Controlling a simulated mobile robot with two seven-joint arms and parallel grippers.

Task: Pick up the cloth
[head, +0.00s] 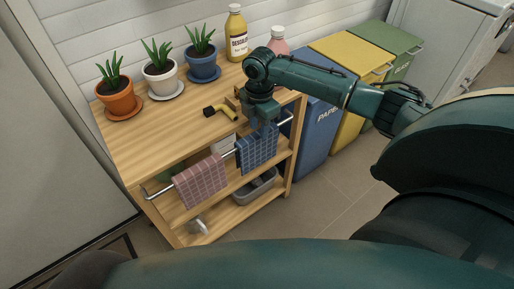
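Two checked cloths hang over the metal rail (228,154) on the front of a wooden shelf unit (150,135). The pink cloth (200,182) hangs at the left and the dark blue cloth (257,151) at the right. My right gripper (266,124) points down at the upper edge of the blue cloth, close to the rail. Its fingers are small, dark and overlap the cloth, so I cannot tell whether they touch or grip it. My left gripper is out of view.
Three potted plants, in orange (119,101), white (161,80) and blue (203,66) pots, stand at the back. A yellow bottle (237,35) and a pink bottle (278,42) stand nearby. A yellow-black tool (222,110) lies near the front. Bins (318,130) stand at the right.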

